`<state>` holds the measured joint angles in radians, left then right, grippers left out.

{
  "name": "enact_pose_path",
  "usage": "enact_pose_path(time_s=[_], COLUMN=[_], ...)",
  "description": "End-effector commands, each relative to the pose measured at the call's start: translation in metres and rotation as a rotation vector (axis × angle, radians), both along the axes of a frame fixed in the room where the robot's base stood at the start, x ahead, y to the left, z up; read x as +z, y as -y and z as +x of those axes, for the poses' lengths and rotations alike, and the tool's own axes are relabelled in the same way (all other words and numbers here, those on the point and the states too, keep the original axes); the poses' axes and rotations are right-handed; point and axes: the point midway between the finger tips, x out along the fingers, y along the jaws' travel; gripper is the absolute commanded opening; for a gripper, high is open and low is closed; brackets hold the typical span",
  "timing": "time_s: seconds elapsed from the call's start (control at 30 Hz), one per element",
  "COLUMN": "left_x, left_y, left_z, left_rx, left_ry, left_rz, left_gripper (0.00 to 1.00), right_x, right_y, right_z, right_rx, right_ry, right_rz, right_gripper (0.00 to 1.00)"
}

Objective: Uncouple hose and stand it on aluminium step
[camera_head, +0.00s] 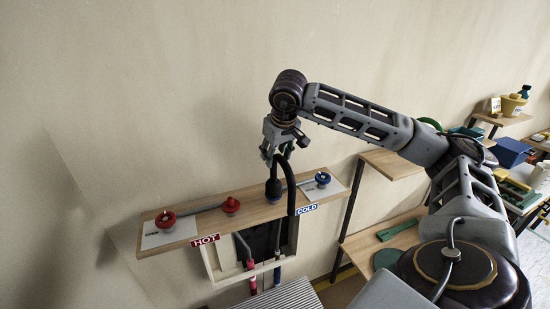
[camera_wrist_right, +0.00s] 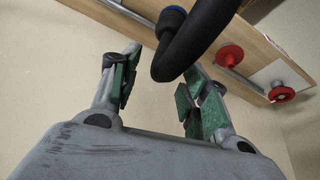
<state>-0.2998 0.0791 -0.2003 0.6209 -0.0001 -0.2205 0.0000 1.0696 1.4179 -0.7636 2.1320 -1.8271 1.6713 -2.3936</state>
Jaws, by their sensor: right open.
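The black hose (camera_head: 291,190) has its thick end upright on a blue-collared fitting (camera_head: 273,197) on the wooden wall board, beside the COLD label. From the top it bends over and hangs down in front of the board. My right gripper (camera_head: 277,154) is just above the hose's bend, pointing down. In the right wrist view its fingers are open, and the black hose (camera_wrist_right: 195,40) shows beyond and between the green-padded tips; I cannot tell whether they touch. The ribbed grey aluminium step (camera_head: 280,296) is at the bottom, partly cut off. My left gripper is not in view.
The wooden board (camera_head: 190,225) carries red knobs (camera_head: 165,219) at left, by the HOT label, and a blue knob (camera_head: 322,178) at right. Below is a wall recess with pipes (camera_head: 252,278). Shelves (camera_head: 390,162) with tools stand to the right, partly behind my right arm.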

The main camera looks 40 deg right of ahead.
Motion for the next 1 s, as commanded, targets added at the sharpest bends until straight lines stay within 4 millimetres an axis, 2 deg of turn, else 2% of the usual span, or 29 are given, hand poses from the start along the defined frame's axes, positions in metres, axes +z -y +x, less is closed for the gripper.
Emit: enact_pose_path(time_s=[0.3,0.67,0.77,1.0], left_x=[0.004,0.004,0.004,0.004], left_y=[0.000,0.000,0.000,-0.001], left_z=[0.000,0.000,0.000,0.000], left_rx=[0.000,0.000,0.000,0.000], left_ry=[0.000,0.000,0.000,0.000], left_rz=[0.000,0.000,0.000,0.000], left_gripper=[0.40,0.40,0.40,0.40], right_x=[-0.023,-0.026,-0.026,-0.025], right_y=[0.004,0.004,0.004,0.004], right_z=[0.009,0.010,0.010,0.010], right_rx=[0.000,0.000,0.000,0.000], right_ry=[-0.002,-0.001,-0.001,-0.001], right_rz=[0.000,0.001,0.001,0.001], right_gripper=[0.46,0.46,0.35,0.05])
